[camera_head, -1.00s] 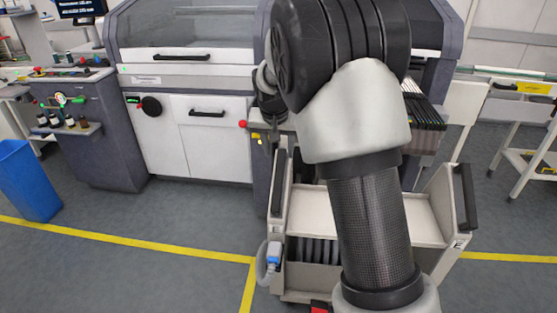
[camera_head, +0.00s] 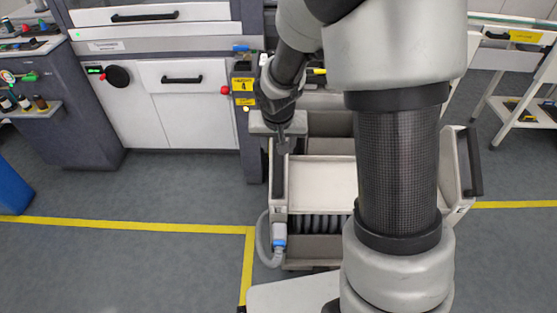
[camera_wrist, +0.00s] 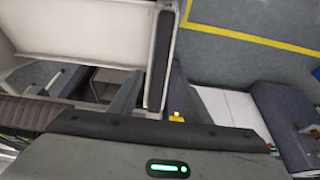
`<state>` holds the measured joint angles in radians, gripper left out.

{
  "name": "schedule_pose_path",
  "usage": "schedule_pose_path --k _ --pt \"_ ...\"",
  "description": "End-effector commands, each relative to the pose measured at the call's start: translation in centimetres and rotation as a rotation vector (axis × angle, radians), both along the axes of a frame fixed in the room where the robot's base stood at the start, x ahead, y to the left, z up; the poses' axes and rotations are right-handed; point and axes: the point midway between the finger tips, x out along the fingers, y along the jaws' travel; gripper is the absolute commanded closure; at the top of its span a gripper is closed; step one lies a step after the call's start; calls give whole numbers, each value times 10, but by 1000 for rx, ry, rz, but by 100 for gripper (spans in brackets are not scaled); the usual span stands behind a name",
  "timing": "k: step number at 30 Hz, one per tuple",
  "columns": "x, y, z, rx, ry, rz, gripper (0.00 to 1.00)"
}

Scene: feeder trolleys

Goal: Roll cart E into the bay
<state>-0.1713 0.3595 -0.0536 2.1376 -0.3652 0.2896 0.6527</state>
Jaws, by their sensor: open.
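A beige cart (camera_head: 315,180) with black side handles stands in front of the machine, partly hidden by my arm; I cannot read its letter. Its left handle (camera_head: 278,176) is under my gripper (camera_head: 283,146). In the wrist view the black handle bar (camera_wrist: 160,60) runs between the two grey fingers of my gripper (camera_wrist: 151,92). The fingers are apart, not closed on it. The bay is hard to make out; a yellow "4" label (camera_head: 243,85) is on the machine post behind the cart's left side.
A grey-white machine (camera_head: 175,105) fills the back left. A blue bin (camera_head: 12,185) stands at the far left. Yellow floor lines (camera_head: 120,225) cross the floor. A white trolley (camera_head: 515,85) stands at the right. The floor left of the cart is clear.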

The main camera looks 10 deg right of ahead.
Motion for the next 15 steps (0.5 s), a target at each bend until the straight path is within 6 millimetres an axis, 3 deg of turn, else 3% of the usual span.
schedule_pose_path --k 1,6,15 --pt "4 -1 -14 -1 3 -1 56" --pt "18 -4 -49 -1 4 0 56" --pt "37 -8 -92 -1 1 0 56"
